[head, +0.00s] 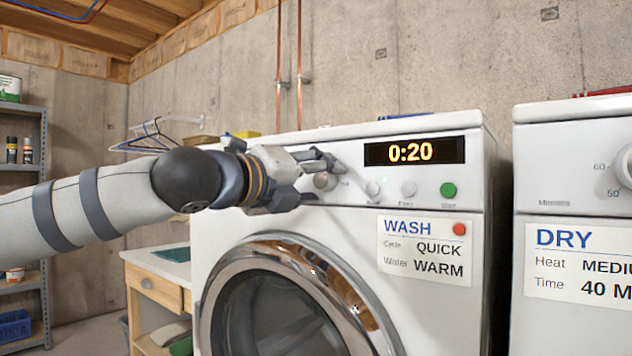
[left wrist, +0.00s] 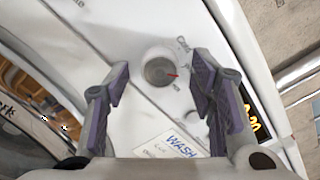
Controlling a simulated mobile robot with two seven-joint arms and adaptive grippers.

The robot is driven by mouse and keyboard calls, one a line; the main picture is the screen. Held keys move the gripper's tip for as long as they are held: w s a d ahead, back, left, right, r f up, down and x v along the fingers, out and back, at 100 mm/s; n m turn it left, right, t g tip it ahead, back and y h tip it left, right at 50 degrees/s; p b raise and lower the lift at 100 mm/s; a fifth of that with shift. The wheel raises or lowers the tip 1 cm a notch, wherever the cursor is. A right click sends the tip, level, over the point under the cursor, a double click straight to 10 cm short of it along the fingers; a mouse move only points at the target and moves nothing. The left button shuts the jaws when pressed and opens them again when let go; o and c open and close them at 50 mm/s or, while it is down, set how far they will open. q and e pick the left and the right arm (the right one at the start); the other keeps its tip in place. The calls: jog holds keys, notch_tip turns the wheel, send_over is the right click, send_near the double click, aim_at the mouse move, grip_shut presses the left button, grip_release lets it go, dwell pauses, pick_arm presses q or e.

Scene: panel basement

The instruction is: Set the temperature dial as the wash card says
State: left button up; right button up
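The white washer (head: 345,219) stands in the middle of the head view. Its wash card (head: 424,250) reads Cycle QUICK, Water WARM; part of it shows in the left wrist view (left wrist: 180,146). A round grey dial (head: 325,181) is on the panel by my left gripper (head: 318,179). In the left wrist view what looks like this dial (left wrist: 160,71) has a red pointer toward the right, with small labels too blurred to read surely. My left gripper (left wrist: 160,82) is open, its fingers apart on either side of the dial, not visibly touching it. My right gripper is not in view.
Right of the dial are smaller knobs (head: 374,190) and a green button (head: 448,189), below a display (head: 414,151) reading 0:20. A dryer (head: 567,160) with a DRY card (head: 580,262) stands at right. A wooden bench (head: 158,288) and shelves (head: 24,210) are at left.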

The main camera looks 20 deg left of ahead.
pick_arm(q)
jog(key=v, duration=1.2)
